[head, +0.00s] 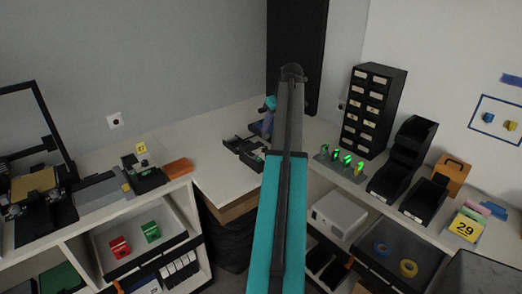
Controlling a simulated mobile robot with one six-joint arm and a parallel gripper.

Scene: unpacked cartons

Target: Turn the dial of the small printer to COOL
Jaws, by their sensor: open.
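My teal and dark grey arm rises through the middle of the head view and bends down behind itself at the top. My gripper (256,128) shows small and dark beyond the arm, over the corner worktop, and is open with nothing seen in it. Just below it lies a low dark device with an open tray (245,150), partly hidden by my arm. A small black machine with a yellow tag (147,174) stands on the left bench. I cannot tell which of these is the small printer. No dial or COOL mark can be read.
A black-framed printer (28,185) stands far left. An orange block (178,167) lies on the left bench. Right of my arm are green-lit pieces (341,159), a black drawer cabinet (373,110) and black bins (404,158). Bare worktop (222,180) lies left of my arm.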

